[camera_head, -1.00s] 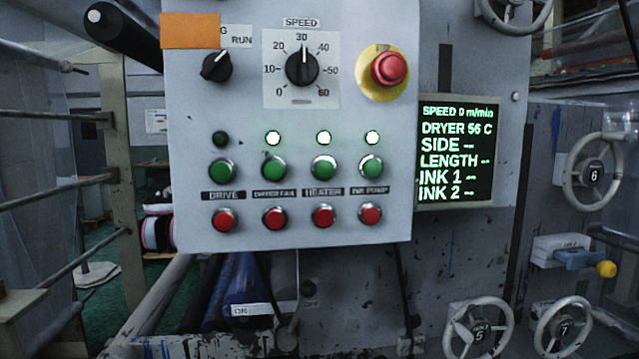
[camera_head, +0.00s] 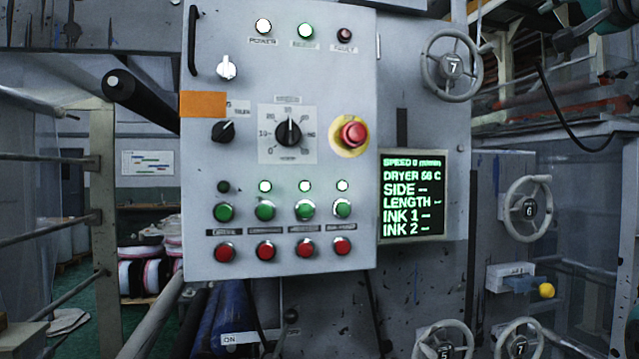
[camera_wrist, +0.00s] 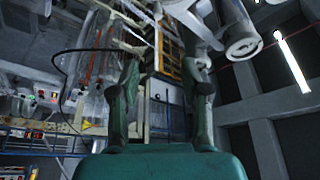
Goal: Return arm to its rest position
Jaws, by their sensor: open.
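My gripper (camera_wrist: 165,70) shows in the wrist view with its two green fingers spread apart and nothing between them. It points up toward the overhead frames and pipes of the hall. In the head view a teal part of my arm shows at the top right corner, well clear of the grey control panel (camera_head: 205,258). My gripper's fingers cannot be made out in the head view.
The panel carries a speed dial (camera_head: 287,133), a red stop button (camera_head: 354,133) and rows of green and red buttons. Handwheels (camera_head: 528,208) stand at the right. A black roller (camera_head: 155,100) juts out at the left.

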